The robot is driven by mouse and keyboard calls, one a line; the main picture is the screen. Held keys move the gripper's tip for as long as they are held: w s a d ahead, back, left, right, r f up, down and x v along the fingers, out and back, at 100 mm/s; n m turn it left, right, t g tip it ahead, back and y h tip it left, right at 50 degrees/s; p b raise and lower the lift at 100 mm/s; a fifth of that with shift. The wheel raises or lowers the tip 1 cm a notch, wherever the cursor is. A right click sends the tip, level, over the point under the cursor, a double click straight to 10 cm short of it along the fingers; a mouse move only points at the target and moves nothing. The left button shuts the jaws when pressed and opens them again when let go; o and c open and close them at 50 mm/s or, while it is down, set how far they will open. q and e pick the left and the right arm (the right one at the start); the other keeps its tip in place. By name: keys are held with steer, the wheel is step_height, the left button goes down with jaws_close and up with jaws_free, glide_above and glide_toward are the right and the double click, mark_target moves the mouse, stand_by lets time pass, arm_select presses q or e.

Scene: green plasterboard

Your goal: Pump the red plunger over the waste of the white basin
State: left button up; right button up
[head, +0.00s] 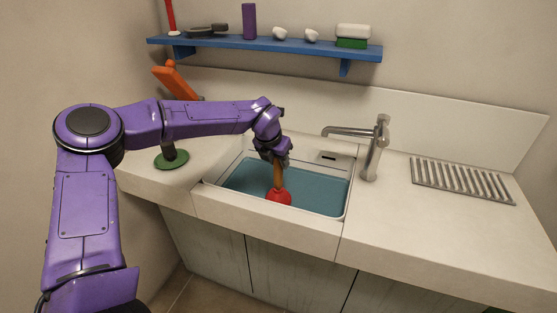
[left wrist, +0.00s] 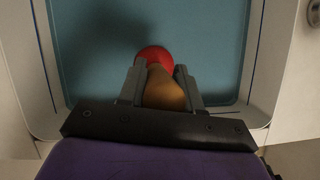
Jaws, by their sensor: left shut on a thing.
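The red plunger (head: 278,198) has a wooden handle and a red cup. It stands roughly upright in the white basin (head: 228,206), its cup at the blue-green water near the front wall. My left gripper (head: 276,161) is shut on the top of the wooden handle. In the left wrist view the handle (left wrist: 163,92) sits between the fingers, with the red cup (left wrist: 154,54) beyond it. The waste is not visible; I cannot tell whether the cup is over it. My right gripper is not in view.
A chrome tap (head: 375,150) stands right of the basin, its spout toward it. A metal drainer (head: 463,181) lies on the right counter. A green disc base (head: 171,159) is on the left counter. A blue shelf (head: 265,43) with small items hangs behind.

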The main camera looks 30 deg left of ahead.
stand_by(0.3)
arm_select(q)
step_height(320, 180, up, 7)
steer(key=p, duration=0.6)
steer(key=shift+f, duration=0.1)
stand_by(0.3)
step_height(320, 180, down, 6)
steer(key=b, duration=0.4)
steer(key=shift+f+b, duration=0.4)
steer(key=shift+f, duration=0.05)
stand_by(1.9)
